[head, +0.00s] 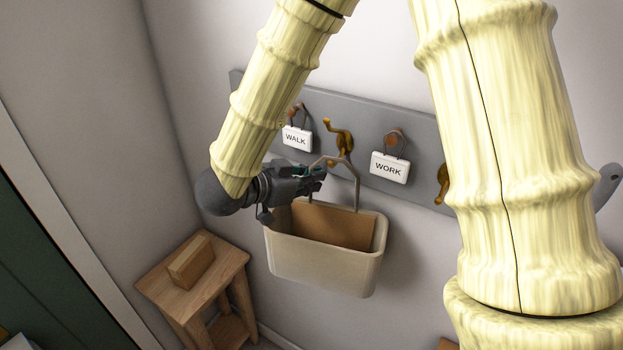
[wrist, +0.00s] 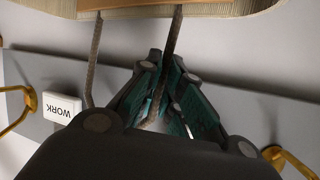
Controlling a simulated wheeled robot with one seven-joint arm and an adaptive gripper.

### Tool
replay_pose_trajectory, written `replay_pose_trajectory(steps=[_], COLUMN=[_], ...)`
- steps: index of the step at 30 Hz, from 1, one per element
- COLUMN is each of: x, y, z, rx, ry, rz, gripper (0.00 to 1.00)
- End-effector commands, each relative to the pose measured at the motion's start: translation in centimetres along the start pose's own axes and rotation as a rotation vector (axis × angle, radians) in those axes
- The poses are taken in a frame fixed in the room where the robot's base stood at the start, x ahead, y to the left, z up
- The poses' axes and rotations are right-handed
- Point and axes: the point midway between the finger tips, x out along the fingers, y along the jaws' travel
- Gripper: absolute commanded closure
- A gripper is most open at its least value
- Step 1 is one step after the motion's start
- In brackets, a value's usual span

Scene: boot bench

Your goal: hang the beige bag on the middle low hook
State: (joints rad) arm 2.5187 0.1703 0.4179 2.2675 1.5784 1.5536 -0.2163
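The beige bag (head: 325,268) hangs upright and open-topped in front of the wall, with a brown panel inside. Its thin grey-brown handle (head: 357,187) rises to just under the middle low hook (head: 345,143), a brass one on the grey board. I cannot tell whether the handle is over that hook. My gripper (head: 318,178) is at the left side of the handle. In the wrist view my gripper (wrist: 172,68) has its teal-lined fingers close around one handle strand (wrist: 177,35), seemingly shut on it. The bag's rim (wrist: 225,10) shows at the top there.
The grey hook board (head: 365,118) also carries a WALK tag (head: 297,138) and a WORK tag (head: 389,167) on either side of the middle hook. Another brass hook (head: 442,184) is at the right, partly behind my arm. A wooden stool (head: 160,287) with a block stands below left.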

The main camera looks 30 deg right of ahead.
Motion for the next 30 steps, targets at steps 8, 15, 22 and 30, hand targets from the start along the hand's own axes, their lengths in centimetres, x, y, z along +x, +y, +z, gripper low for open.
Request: replay_pose_trajectory(steps=[8,15,22,30], x=[0.0,-0.3,-3.1,-8.1], y=[0.0,0.0,-0.1,-0.1], z=[0.0,0.0,0.0,0.0], rx=[0.000,0.000,0.000,0.000], ry=[0.000,0.000,0.000,0.001], rz=[0.000,0.000,-0.004,-0.003], gripper=[0.68,0.68,0.68,0.68])
